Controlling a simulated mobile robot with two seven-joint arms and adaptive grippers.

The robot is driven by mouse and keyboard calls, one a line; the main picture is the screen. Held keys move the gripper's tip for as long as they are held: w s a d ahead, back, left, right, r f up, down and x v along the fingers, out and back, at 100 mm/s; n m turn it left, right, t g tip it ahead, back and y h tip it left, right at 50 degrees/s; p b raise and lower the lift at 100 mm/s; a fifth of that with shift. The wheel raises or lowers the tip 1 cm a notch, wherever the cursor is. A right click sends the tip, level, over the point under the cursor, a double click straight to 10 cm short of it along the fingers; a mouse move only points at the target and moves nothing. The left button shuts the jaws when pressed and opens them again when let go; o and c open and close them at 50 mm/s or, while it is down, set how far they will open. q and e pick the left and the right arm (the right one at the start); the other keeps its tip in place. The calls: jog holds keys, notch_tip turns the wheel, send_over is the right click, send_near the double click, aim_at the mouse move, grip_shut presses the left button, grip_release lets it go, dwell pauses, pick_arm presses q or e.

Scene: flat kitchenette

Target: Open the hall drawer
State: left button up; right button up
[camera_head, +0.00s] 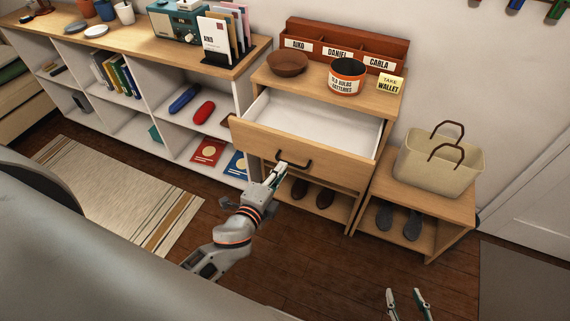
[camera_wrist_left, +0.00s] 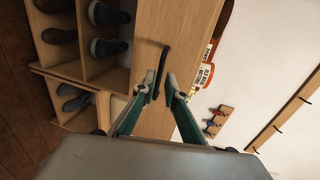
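The hall drawer (camera_head: 318,121) is pulled well out of its wooden cabinet, and its white inside shows empty. Its dark bar handle (camera_head: 293,163) is on the front panel (camera_head: 333,158). My left gripper (camera_head: 283,168) is at the handle. In the left wrist view its two fingertips (camera_wrist_left: 161,83) stand apart, one on either side of the handle (camera_wrist_left: 164,62), with a gap visible; whether either finger touches it is unclear. My right gripper (camera_head: 407,294) is open and empty over the floor at the bottom of the head view.
A bowl (camera_head: 288,64), a labelled tin (camera_head: 346,77) and a letter rack (camera_head: 340,42) stand on the cabinet top. Shoes (camera_head: 325,197) lie below the drawer. A bench with a basket (camera_head: 437,160) stands to the right, a shelf unit to the left. Floor in front is clear.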

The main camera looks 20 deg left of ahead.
pick_arm(q)
jog(key=v, duration=0.7)
dwell(0.4)
jog(key=s+d+f+n+g+h, duration=0.1)
jog(key=s+f+n+g, duration=0.3)
jog(key=s+f+n, duration=0.6)
notch_tip(320, 180, down, 3)
jog(key=n+h, duration=0.1)
jog(key=n, duration=0.3)
jog(key=shift+s+d+g, duration=0.35)
jog(key=shift+g, duration=0.05)
